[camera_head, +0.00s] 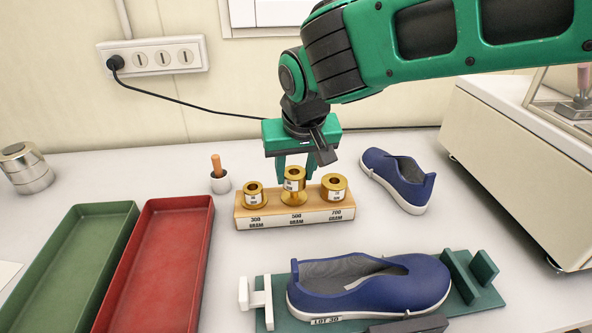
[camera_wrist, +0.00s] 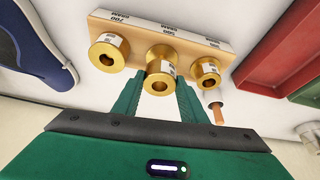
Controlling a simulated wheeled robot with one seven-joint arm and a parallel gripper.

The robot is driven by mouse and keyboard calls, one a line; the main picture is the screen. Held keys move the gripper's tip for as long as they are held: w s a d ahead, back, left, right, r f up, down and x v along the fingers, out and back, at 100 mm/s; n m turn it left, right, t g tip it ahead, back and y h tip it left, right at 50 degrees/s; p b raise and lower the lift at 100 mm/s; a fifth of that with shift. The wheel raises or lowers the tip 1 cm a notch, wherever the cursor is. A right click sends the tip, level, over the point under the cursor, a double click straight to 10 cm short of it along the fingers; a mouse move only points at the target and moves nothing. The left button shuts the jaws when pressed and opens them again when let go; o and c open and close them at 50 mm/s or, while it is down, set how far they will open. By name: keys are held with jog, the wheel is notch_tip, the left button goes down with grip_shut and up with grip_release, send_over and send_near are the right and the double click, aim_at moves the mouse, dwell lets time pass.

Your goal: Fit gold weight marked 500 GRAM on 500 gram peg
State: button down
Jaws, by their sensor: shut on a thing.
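My gripper (camera_head: 294,170) points down behind the wooden weight stand (camera_head: 322,216). Its two fingers (camera_wrist: 158,98) are shut on the middle gold weight (camera_head: 294,178), one on each side of it in the wrist view (camera_wrist: 161,72). That weight is over the 500 GRAM place, upright and higher than its neighbours. A gold flared part (camera_head: 294,198) shows beneath it. I cannot tell how far the peg is inside it. One gold weight (camera_head: 255,195) sits at the 300 GRAM place and another (camera_head: 334,186) at the 700 GRAM place.
A blue shoe (camera_head: 370,285) lies on a green fixture (camera_head: 468,280) in front of the stand. Another blue shoe (camera_head: 398,182) is at right. A small cup with an orange-brown stick (camera_head: 219,181), a red tray (camera_head: 160,265) and a green tray (camera_head: 65,265) are at left.

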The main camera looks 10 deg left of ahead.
aim_at(296, 177)
jog(key=shift+f, duration=1.55)
jog(key=c, duration=1)
grip_release()
jog(key=v, duration=1)
jog(key=shift+s+r, duration=0.1)
jog(key=shift+r, duration=0.25)
